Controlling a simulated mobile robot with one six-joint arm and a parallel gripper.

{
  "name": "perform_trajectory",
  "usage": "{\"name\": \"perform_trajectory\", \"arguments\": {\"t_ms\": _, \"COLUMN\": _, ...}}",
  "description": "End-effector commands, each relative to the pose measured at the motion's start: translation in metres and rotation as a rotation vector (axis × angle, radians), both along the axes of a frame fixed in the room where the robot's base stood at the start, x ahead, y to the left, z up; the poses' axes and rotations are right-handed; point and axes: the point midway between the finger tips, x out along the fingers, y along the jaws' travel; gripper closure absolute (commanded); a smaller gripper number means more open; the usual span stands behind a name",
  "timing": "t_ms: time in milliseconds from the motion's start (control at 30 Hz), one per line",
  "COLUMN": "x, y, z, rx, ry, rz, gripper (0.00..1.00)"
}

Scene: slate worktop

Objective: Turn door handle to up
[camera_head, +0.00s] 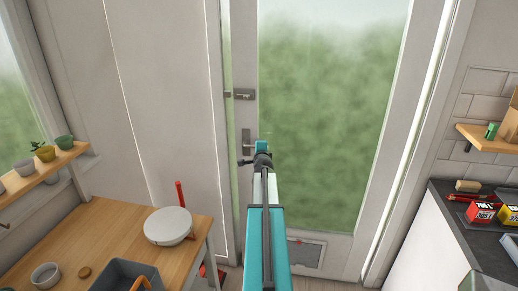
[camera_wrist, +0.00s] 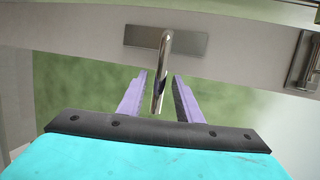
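The glazed door (camera_head: 250,50) fills the middle of the head view and looks shut. Its silver handle has a flat upright plate (camera_head: 246,140); my arm partly hides the lever there. In the wrist view the plate (camera_wrist: 190,42) lies crosswise and the shiny lever (camera_wrist: 165,55) runs from it toward the gripper. My gripper (camera_wrist: 158,78) is open, with one purple finger on each side of the lever's end. Gaps show between lever and fingers, and I see no clear contact. In the head view my gripper (camera_head: 262,147) is at the handle, its fingers hardly visible.
A slide latch (camera_head: 240,95) sits above the handle; it also shows in the wrist view (camera_wrist: 304,60). A wooden table (camera_head: 110,240) with a white round lid (camera_head: 168,226) and grey bin (camera_head: 125,276) stands left. A dark counter (camera_head: 470,230) with small boxes is right.

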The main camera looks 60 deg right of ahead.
Motion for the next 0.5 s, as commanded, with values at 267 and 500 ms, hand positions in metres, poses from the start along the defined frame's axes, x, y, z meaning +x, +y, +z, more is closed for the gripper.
{"name": "perform_trajectory", "arguments": {"t_ms": 267, "x": -0.013, "y": 0.016, "z": 0.004, "rx": -0.001, "ry": -0.001, "rz": 0.0, "gripper": 0.68}}
{"name": "perform_trajectory", "arguments": {"t_ms": 500, "x": -0.026, "y": 0.032, "z": 0.008, "rx": 0.0, "ry": -0.001, "rz": 0.0, "gripper": 0.68}}
